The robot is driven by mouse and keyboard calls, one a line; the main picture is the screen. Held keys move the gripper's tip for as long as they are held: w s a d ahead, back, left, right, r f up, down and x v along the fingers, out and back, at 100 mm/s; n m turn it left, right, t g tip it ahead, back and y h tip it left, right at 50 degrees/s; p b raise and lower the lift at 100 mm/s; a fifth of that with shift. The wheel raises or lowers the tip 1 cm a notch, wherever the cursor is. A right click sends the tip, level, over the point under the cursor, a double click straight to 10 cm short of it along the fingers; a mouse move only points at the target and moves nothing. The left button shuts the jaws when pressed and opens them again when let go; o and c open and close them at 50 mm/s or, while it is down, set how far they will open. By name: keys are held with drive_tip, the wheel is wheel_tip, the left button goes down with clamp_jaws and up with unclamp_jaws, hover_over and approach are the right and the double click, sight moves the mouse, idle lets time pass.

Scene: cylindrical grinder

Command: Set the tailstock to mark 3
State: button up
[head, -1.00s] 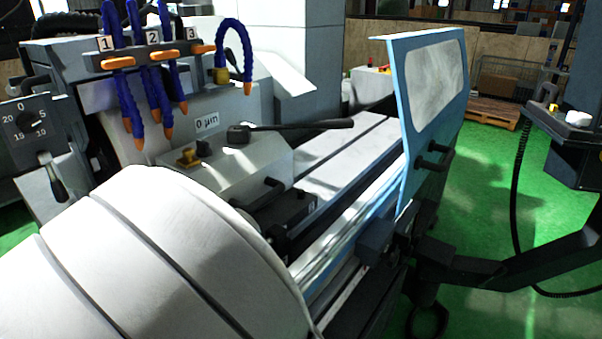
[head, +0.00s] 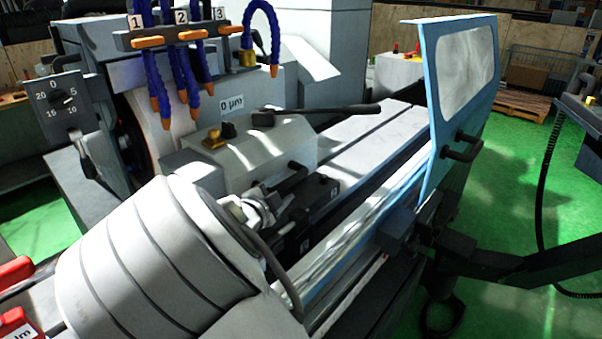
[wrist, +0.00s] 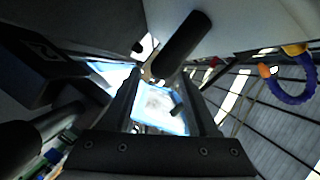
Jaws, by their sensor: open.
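A grey slanted housing (head: 255,150) with a long black lever (head: 340,112) sits on the machine bed in the head view. In front of it is a low dark block (head: 322,190) with small white labels, too small to read surely. Which of these is the tailstock, I cannot tell. In the wrist view my gripper (wrist: 160,80) is open, its two dark fingers apart. A dark cylindrical handle (wrist: 182,45) shows just beyond the fingertips. I see nothing held between them. In the head view my pale arm hides most of the gripper and part of the bed.
Blue coolant hoses hang under plates 1, 2 and 3 (head: 180,38). A dial (head: 66,105) stands at left. A blue-framed guard (head: 428,120) with a window rises at right. Red-marked parts (head: 15,270) show at lower left.

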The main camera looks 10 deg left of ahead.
drive_tip(key=shift+x, duration=2.25)
clamp_jaws()
drive_tip(key=shift+r, duration=0.1)
